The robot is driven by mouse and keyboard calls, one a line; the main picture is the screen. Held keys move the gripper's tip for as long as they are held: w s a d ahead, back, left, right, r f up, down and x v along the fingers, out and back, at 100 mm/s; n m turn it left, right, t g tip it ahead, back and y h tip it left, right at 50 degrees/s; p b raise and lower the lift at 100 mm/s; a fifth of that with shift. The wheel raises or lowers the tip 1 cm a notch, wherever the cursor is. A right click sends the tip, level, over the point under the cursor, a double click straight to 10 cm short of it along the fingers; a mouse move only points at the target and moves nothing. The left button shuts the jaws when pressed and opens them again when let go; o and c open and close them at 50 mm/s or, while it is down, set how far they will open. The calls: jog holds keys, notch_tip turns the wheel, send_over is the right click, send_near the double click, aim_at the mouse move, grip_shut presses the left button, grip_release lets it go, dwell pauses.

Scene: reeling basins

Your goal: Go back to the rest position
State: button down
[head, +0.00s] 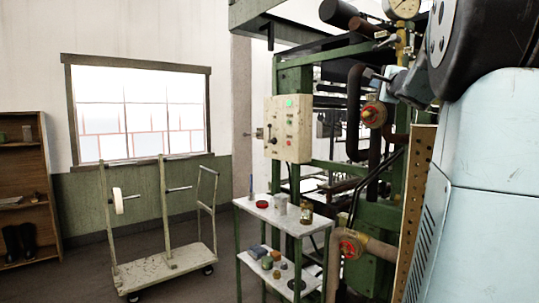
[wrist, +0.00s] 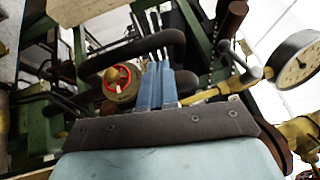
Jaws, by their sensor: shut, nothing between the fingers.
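My gripper (wrist: 157,70) shows in the wrist view as two blue fingers side by side. They are shut with nothing between them. They point toward dark pipes and a red valve wheel (wrist: 117,78), apparently without holding either. In the head view my arm is at the upper right, in front of the green machine frame, near the red valve wheel (head: 374,114). The fingertips are hard to make out there.
A pressure gauge (head: 402,8) and pipes crowd the arm; the gauge also shows in the wrist view (wrist: 297,66). A control box (head: 288,129) is on the frame. A small shelf table (head: 263,213) with jars stands below. A cart (head: 165,268) stands left, with open floor between.

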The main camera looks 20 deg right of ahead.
jog(key=s+a+f+n+g+y, duration=0.25)
jog(key=a+f+n, duration=0.2)
jog(key=a, duration=0.45)
jog(key=s+a+f+n+g+y, duration=0.2)
jog(key=a+f+n+y, duration=0.3)
jog(key=a, duration=0.4)
jog(key=s+a+f+n+g+y, duration=0.2)
jog(key=a+f+n, duration=0.3)
jog(key=a, duration=0.4)
jog(key=s+a+f+n+g+h, duration=0.2)
jog(key=s+a+f+n+g, duration=0.1)
jog(key=s+f, duration=0.6)
jog(key=s+a+f+n+g+h, duration=0.2)
jog(key=s+f+n+g, duration=0.2)
jog(key=s+f, duration=0.5)
notch_tip(320, 180, down, 3)
jog(key=shift+s+a+h, duration=0.35)
jog(key=shift+s+a, duration=0.05)
jog(key=shift+n, duration=0.25)
